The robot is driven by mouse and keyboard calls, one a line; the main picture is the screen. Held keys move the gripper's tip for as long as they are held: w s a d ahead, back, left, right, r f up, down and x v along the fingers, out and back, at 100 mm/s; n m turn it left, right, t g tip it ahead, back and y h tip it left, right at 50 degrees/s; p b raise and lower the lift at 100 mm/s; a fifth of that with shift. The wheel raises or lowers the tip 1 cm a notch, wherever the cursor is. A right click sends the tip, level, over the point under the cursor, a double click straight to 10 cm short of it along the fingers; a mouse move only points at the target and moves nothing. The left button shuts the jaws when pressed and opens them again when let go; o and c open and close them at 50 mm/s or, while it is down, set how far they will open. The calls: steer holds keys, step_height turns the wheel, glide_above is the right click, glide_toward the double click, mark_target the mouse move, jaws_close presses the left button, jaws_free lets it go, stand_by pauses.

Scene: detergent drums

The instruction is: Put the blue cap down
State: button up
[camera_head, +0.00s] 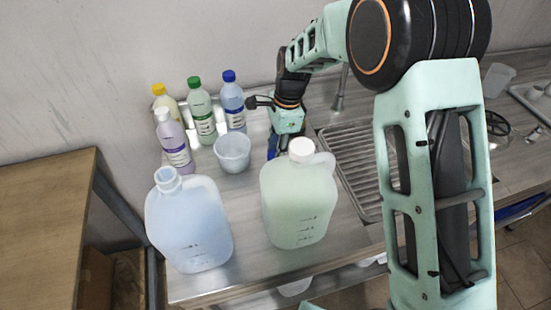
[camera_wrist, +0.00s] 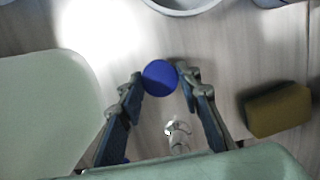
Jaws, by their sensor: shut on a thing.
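The blue cap (camera_wrist: 160,78) shows in the wrist view as a round blue disc between my fingertips. My gripper (camera_wrist: 162,80) is shut on it, with a finger at each side. The grey wood-look counter (camera_wrist: 225,45) shows below; I cannot tell whether the cap touches it. In the head view my gripper (camera_head: 273,146) points down behind the pale green jug (camera_head: 300,205), near the white tub (camera_head: 233,152). The cap itself is hidden there. The pale blue jug (camera_head: 190,225) at the front left has an open mouth.
Several capped bottles (camera_head: 175,150) stand at the back left, one with its own blue cap. A brownish sponge (camera_wrist: 278,108) lies right of my fingers in the wrist view. A ribbed metal drainer (camera_head: 352,160) is to the right. Bare counter shows between the jugs.

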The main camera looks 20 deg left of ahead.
steer(key=shift+f, duration=1.7)
steer(key=shift+f, duration=0.15)
steer(key=o, duration=0.7)
steer(key=shift+o, duration=0.3)
step_height(320, 180, up, 12)
steer(key=w+d, duration=0.1)
steer(key=shift+d, duration=0.25)
